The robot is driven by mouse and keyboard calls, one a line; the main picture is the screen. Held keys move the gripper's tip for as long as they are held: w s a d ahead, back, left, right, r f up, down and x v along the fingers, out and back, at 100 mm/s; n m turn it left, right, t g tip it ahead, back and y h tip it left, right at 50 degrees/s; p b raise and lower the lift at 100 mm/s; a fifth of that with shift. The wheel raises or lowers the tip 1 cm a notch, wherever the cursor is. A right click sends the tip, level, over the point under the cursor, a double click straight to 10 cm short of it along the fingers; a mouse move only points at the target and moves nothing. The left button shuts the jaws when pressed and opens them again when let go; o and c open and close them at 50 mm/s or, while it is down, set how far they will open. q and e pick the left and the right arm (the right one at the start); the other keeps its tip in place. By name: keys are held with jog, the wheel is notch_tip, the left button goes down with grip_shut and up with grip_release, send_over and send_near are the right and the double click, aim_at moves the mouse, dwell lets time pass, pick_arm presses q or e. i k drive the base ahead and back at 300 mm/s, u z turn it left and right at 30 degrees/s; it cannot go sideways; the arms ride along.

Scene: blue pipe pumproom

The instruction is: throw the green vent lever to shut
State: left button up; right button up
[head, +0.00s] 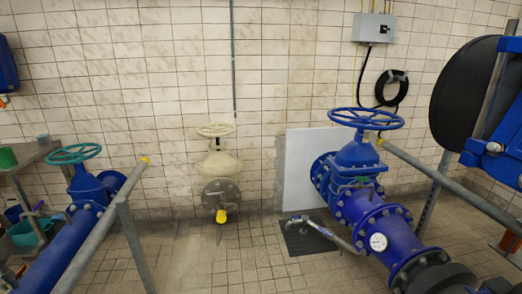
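A small dark green piece (354,184) shows on the body of the blue valve at the right, below its blue handwheel (366,118). It may be the vent lever, but it is too small to tell its shape or position for certain. The blue valve (358,157) sits on a thick blue pipe (382,228) with a white round gauge (378,242). Neither of my grippers can be made out in the head view.
Grey railings (455,190) with yellow ends stand on the right and left (103,225). A cream valve (217,165) stands by the tiled wall. A teal handwheel (74,153) tops the left blue pipe. A dark mat (305,238) lies on the floor. The middle floor is mostly clear.

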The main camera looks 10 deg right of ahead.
aim_at(361, 178)
jog(key=z, duration=0.4)
jog(key=i, duration=2.25)
jog(key=z, duration=0.3)
jog(key=i, duration=0.55)
jog(key=z, duration=0.15)
